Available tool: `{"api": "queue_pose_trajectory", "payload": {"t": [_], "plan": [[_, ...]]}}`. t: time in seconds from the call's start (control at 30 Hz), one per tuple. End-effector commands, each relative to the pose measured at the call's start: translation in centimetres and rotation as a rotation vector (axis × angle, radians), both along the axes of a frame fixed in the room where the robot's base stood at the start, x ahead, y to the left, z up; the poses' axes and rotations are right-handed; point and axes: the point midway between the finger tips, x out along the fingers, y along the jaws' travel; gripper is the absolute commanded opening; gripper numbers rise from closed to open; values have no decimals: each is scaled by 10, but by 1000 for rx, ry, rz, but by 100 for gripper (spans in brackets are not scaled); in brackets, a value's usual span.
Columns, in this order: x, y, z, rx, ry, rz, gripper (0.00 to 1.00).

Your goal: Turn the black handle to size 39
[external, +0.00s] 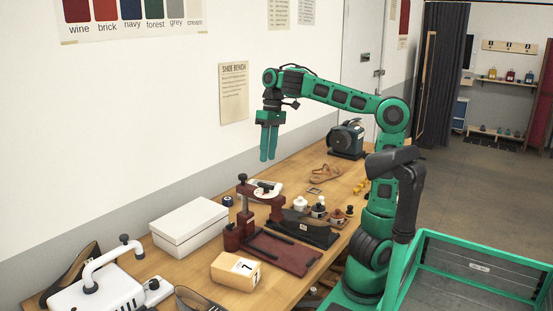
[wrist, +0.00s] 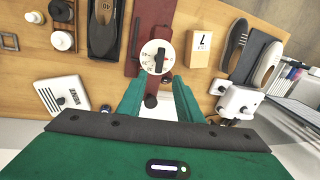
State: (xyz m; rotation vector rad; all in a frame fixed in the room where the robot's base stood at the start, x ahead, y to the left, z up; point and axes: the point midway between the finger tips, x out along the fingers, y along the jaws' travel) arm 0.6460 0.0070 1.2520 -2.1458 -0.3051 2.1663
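The black handle (wrist: 160,60) sits on a round white dial (wrist: 147,58) with small marks around its rim, too small to read reliably. I cannot tell which size it points to. In the external view the white dial (external: 267,193) is on top of a dark red press (external: 247,215) on the bench. My gripper (external: 268,158) hangs pointing down, well above the press and apart from it. In the wrist view the two green fingers of my gripper (wrist: 158,95) are spread with an empty gap, and the dial shows just beyond their tips.
A white machine with a curved handle (external: 97,288) is at the front left.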

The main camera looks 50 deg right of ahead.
Motion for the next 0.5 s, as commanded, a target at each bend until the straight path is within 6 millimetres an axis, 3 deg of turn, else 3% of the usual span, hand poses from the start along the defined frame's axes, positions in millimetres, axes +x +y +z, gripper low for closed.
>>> {"api": "queue_pose_trajectory", "payload": {"t": [0.5], "plan": [[-5,15,-78,0,1,3,32]]}}
